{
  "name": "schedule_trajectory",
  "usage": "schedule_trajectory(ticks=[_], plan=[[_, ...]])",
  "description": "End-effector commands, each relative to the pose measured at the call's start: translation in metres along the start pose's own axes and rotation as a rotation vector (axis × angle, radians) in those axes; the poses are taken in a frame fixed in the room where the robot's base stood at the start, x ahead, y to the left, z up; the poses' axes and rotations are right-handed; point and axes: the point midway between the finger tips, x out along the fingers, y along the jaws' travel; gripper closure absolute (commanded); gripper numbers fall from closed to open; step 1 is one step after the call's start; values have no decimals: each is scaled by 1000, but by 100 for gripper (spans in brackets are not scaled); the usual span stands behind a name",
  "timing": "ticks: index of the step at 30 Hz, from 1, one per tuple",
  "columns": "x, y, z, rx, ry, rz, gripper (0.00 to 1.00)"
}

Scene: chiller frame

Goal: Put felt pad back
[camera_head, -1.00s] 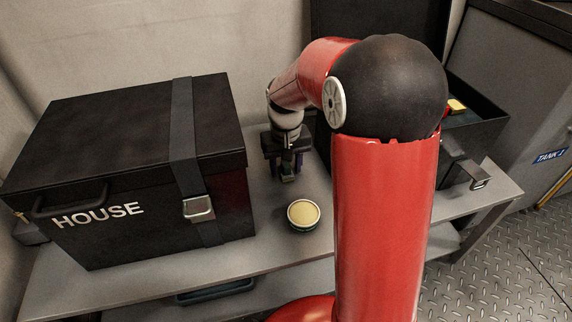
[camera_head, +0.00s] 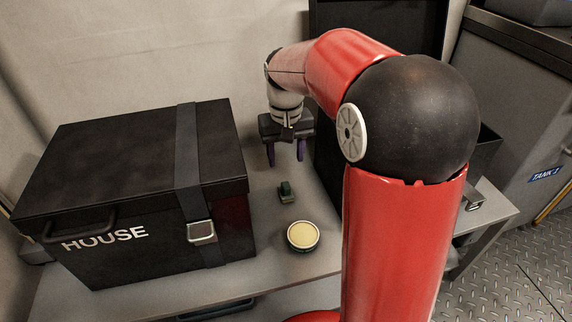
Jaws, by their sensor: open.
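A small dark green block (camera_head: 286,192) stands on the grey bench top, between the black HOUSE box and my arm. It may be the felt pad, but I cannot tell for sure. My gripper (camera_head: 286,158) hangs above and behind it, pointing down. Its two purple-tinted fingers are spread apart with nothing between them. A round tin (camera_head: 303,236) with a pale yellow top sits on the bench in front of the green block, apart from it.
The closed black HOUSE box (camera_head: 130,185), with strap and metal latch, fills the bench's left side. A black open lid or panel stands behind my arm. My red arm hides much of the bench's right side. A TANK 1 cabinet (camera_head: 510,150) stands at the right.

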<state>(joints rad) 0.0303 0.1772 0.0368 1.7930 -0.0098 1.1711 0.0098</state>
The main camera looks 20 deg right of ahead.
Motion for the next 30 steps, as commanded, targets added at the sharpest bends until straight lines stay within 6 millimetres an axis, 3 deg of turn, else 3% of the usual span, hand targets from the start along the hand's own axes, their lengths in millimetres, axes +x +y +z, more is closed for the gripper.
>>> schedule_trajectory(ticks=[5, 8, 15, 22, 25, 30], plan=[[-16, 0, 6, 0, 15, 1, 48], [-30, 0, 27, -1, 58, 3, 48], [-59, 0, 118, -1, 251, 6, 48], [-52, 0, 192, 1, 418, 2, 48], [-45, 0, 210, 0, 461, -1, 48], [-40, 0, 221, 0, 491, -3, 48]])
